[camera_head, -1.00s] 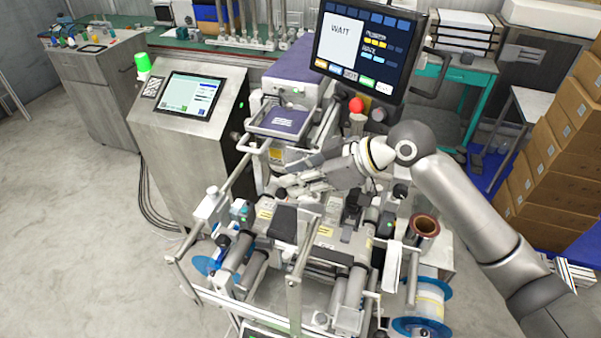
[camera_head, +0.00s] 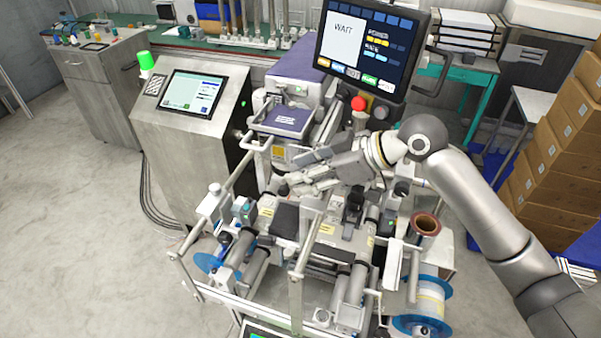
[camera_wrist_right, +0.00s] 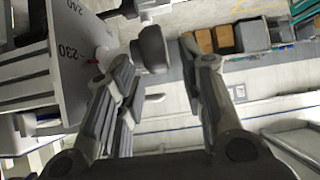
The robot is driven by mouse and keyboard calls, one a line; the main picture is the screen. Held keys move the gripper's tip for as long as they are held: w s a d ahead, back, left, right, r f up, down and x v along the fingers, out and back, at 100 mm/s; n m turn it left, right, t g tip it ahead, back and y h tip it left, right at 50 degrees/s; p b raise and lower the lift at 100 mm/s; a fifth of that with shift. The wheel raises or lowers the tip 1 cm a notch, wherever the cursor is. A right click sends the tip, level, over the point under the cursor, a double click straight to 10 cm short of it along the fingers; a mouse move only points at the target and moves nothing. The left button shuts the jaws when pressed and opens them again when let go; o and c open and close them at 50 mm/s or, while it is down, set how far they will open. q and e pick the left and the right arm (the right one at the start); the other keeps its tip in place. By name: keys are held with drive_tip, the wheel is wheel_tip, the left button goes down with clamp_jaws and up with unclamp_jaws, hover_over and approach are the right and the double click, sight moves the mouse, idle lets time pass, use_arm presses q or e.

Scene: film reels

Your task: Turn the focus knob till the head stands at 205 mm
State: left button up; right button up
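The focus knob (camera_wrist_right: 152,48) is a dark grey round knob in the right wrist view. My right gripper (camera_wrist_right: 157,58) is open, with one finger on either side of the knob and a visible gap at the right finger. Whether the left finger touches it I cannot tell. A pale scale plate (camera_wrist_right: 75,75) at the left carries the marks 230 and 240. A small red mark shows beside 230, partly behind the finger; the exact reading is unclear. In the head view my right gripper (camera_head: 290,184) reaches left into the machine, and the knob cannot be made out. My left gripper is out of view.
A monitor (camera_head: 370,48) reading WAIT stands above the machine. A console with a screen (camera_head: 192,93) stands to the left. Rails, rollers and blue-flanged reels (camera_head: 428,300) crowd the machine's front. Stacked cartons (camera_head: 560,140) stand at the right. The left floor is clear.

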drive_tip(key=v, duration=1)
drive_tip(key=shift+d, duration=0.25)
drive_tip(key=shift+o, duration=0.4)
drive_tip(key=shift+r, duration=0.1)
